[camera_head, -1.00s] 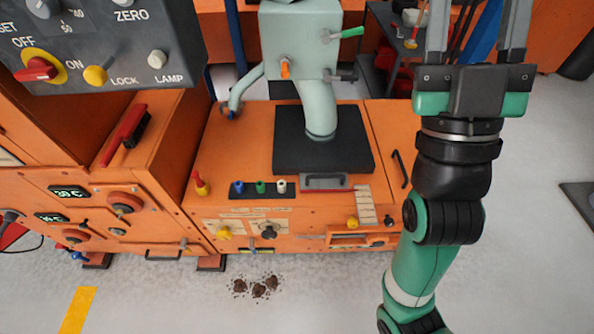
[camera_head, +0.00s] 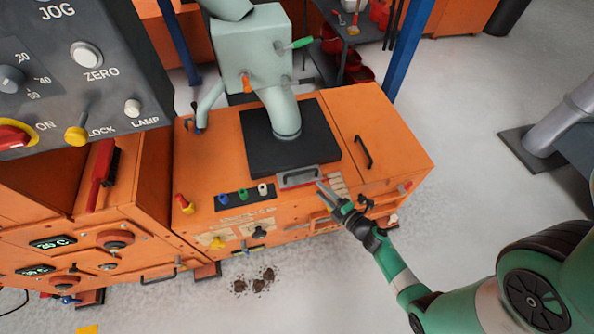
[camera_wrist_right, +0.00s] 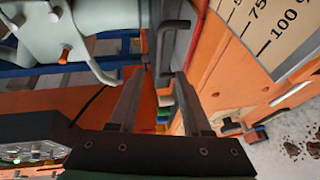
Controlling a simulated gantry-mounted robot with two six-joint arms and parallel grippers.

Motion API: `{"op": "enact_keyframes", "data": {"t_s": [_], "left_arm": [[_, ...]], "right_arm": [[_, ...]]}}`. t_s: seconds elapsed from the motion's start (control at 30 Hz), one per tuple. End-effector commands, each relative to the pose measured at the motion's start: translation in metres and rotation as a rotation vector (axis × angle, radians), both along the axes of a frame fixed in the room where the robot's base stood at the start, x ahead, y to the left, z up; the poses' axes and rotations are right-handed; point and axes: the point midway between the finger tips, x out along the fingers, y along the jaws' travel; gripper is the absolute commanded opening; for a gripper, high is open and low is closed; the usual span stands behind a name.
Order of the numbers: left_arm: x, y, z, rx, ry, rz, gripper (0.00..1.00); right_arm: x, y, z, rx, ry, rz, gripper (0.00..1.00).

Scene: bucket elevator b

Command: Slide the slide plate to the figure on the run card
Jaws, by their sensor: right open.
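In the head view, the slide plate appears to be the grey metal plate (camera_head: 296,178) with a dark handle, at the front edge of the orange machine's top, below the black square pad (camera_head: 262,150). My right gripper (camera_head: 322,190) is open and empty, close to the plate's right end; I cannot tell whether it touches. A cream scale strip (camera_head: 338,187) lies beside it. I cannot pick out the run card for certain. My left gripper is out of view.
A grey spout (camera_head: 284,118) stands over the pad. Blue, green and white knobs (camera_head: 242,195) sit left of the plate. A black handle (camera_head: 363,152) is on the right lid. A dark control panel (camera_head: 130,60) fills the upper left. Brown crumbs (camera_head: 258,280) lie on the floor.

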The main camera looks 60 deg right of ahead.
Motion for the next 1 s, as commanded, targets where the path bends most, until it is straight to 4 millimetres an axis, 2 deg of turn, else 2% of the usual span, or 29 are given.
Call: {"op": "enact_keyframes", "data": {"t_s": [0.17, 0.4, 0.53, 0.7, 0.93, 1.0], "left_arm": [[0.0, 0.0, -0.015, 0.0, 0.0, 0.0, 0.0], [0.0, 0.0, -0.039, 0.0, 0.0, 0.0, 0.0], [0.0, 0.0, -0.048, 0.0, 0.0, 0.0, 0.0], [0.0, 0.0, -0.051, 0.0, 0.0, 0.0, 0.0], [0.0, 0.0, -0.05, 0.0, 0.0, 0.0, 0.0], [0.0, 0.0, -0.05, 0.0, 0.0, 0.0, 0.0]], "right_arm": [[0.024, -0.01, -0.007, -0.004, -0.003, 0.005, 0.48], [0.072, -0.034, -0.018, -0.003, -0.005, 0.004, 0.48], [0.091, -0.043, -0.021, -0.002, -0.003, 0.003, 0.48], [0.101, -0.048, -0.02, -0.001, -0.002, 0.002, 0.48], [0.102, -0.049, -0.019, -0.001, -0.002, 0.002, 0.48], [0.102, -0.049, -0.019, -0.001, -0.003, 0.002, 0.36]]}}
